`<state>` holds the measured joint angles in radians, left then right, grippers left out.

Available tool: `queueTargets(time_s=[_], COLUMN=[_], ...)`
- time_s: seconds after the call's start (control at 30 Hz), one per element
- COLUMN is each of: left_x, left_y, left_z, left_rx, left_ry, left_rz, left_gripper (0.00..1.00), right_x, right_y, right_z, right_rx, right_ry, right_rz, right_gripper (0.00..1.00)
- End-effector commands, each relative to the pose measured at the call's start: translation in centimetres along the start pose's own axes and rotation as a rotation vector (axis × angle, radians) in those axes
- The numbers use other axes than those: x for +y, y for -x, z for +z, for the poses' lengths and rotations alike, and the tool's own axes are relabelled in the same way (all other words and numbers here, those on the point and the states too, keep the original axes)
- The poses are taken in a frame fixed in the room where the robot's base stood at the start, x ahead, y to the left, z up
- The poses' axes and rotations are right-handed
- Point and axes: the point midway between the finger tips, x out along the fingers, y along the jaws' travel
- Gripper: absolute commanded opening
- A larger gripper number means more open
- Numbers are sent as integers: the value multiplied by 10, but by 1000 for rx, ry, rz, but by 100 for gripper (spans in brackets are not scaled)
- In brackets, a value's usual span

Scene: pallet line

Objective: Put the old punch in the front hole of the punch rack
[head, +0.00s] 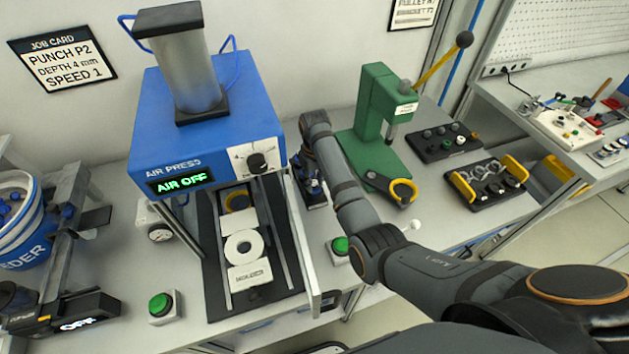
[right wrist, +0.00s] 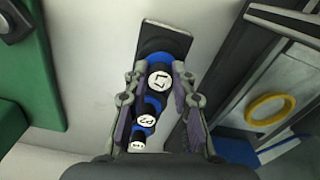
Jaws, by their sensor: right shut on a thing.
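My right gripper (right wrist: 158,88) points down over the punch rack, with its fingers on either side of a blue-collared punch with a round white label (right wrist: 159,84). It is shut on this punch; the label is tilted and hard to read. Further punches with white labels (right wrist: 147,121) stand in a row below it in the right wrist view. The dark punch rack (right wrist: 165,38) shows its bare end at the top there. In the head view the rack (head: 316,203) is partly hidden by my right arm, between the press and the green machine. My left gripper is not in view.
The blue air press (head: 205,125), display reading AIR OFF, stands left of the rack. The green arbor press (head: 378,110) is on the right. A green button box (head: 341,247) sits in front of the rack. Black trays (head: 440,142) lie further right.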

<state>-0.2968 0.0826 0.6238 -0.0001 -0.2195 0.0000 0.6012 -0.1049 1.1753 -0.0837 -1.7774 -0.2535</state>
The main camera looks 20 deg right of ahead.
Motion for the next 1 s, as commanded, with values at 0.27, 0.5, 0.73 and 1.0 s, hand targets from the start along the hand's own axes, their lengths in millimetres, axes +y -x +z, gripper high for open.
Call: queueTargets(time_s=[0.27, 0.5, 0.73, 1.0], left_x=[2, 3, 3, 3], left_y=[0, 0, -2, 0], left_z=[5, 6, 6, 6], left_rx=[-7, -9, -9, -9], left_ry=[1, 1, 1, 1], left_rz=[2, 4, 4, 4], left_gripper=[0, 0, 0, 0], right_x=[0, 0, 0, 0], right_y=[-2, -2, 10, 81], right_z=[0, 0, -1, -1], right_rx=[-1, -1, 3, 4], right_ry=[0, 0, 1, 1], right_rz=[0, 0, 1, 1], right_gripper=[40, 48, 48, 48])
